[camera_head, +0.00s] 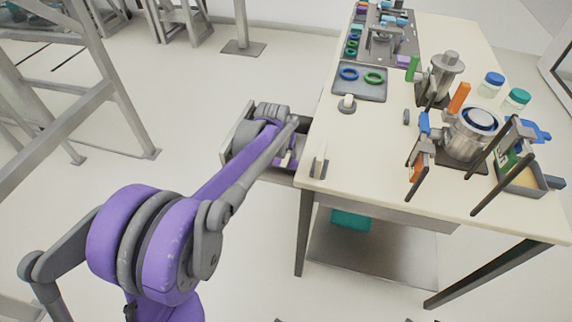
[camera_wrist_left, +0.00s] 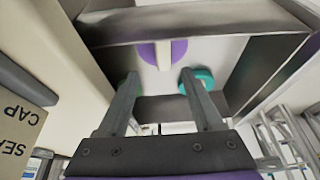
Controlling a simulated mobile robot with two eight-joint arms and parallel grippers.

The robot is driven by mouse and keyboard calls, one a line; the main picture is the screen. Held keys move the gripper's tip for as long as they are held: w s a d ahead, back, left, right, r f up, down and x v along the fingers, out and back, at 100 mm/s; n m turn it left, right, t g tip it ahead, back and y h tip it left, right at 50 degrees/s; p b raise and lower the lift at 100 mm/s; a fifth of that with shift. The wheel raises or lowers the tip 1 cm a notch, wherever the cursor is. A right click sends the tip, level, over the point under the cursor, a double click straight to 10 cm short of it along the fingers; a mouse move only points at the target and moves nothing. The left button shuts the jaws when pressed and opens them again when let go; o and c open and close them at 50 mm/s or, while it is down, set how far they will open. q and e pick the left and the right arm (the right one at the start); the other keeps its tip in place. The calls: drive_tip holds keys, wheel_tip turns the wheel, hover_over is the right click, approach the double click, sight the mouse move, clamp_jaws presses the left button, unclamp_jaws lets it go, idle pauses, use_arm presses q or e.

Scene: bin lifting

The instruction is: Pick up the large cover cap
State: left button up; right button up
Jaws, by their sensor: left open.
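In the left wrist view a purple round cap (camera_wrist_left: 148,54) with a pale bar across it lies in a metal bin (camera_wrist_left: 180,25) at the table's side. A teal round piece (camera_wrist_left: 205,78) lies to its right, and a green one (camera_wrist_left: 123,88) is mostly hidden behind a finger. I cannot tell from looks alone which is the large cover cap. My left gripper (camera_wrist_left: 160,74) is open and empty, its fingers pointing into the bin just short of the purple cap. In the head view the bin (camera_head: 270,178) is largely covered by my left arm. My right gripper is not in view.
The table (camera_head: 360,165) carries a tray of rings (camera_head: 360,92), metal vessels (camera_head: 470,138), clamps and blue- and teal-lidded jars. A card reading "SEAL CAP" (camera_wrist_left: 18,125) stands at left in the wrist view. The bin walls surround the caps closely.

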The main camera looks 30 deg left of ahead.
sight(285, 161)
use_arm(q)
drive_tip(key=x, duration=0.7)
drive_tip(key=shift+s+a+f+b, duration=0.1)
drive_tip(key=shift+a+b, duration=0.2)
drive_tip(key=shift+b, duration=0.1)
clamp_jaws()
